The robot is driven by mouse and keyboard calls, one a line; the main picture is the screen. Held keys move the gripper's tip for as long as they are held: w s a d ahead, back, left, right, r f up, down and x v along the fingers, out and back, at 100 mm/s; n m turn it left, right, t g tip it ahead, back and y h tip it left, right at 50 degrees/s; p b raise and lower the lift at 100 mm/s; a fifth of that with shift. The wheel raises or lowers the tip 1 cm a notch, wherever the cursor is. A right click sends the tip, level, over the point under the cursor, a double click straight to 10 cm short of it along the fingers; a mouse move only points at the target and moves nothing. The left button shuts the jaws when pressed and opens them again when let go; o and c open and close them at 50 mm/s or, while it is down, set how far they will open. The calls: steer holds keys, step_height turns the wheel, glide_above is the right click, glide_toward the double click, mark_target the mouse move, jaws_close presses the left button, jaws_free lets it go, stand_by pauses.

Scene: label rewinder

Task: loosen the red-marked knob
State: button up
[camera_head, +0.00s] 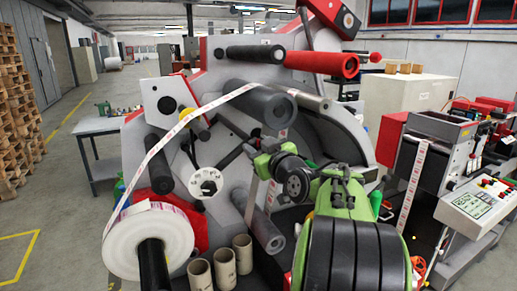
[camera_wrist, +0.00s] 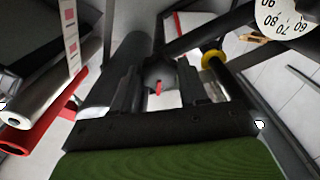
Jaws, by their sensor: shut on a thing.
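The red-marked knob (camera_wrist: 154,75) is a dark round knob with a small red mark on its near side. In the wrist view it sits between the two dark fingers of my gripper (camera_wrist: 158,88), which is shut on it. In the head view my green and black arm reaches in from the lower right. My gripper (camera_head: 260,150) is at the rewinder's face there, mostly behind the wrist, and I cannot make out the knob.
A white label roll (camera_head: 125,240) is at the left, its web running up to a grey roller (camera_head: 262,103). A white dial (camera_wrist: 283,14) and a yellow-ringed part (camera_wrist: 211,58) are close by on the right in the wrist view. Cardboard cores (camera_head: 243,254) stand below.

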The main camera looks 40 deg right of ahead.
steer(key=shift+f+b, duration=0.15)
steer(key=shift+b, duration=0.2)
steer(key=n+b, duration=0.3)
steer(key=b, duration=0.2)
steer(key=shift+a+f, duration=0.1)
steer(key=shift+f, duration=0.05)
steer(key=n+b, duration=0.4)
steer(key=b, duration=0.1)
steer(key=shift+n, duration=0.4)
steer(key=n+b, duration=0.3)
steer(key=n, duration=0.1)
steer(key=shift+b, duration=0.35)
steer(key=shift+n+b, duration=0.85)
steer(key=shift+n, duration=1.05)
steer(key=o, duration=1.1)
steer(key=shift+c, duration=0.2)
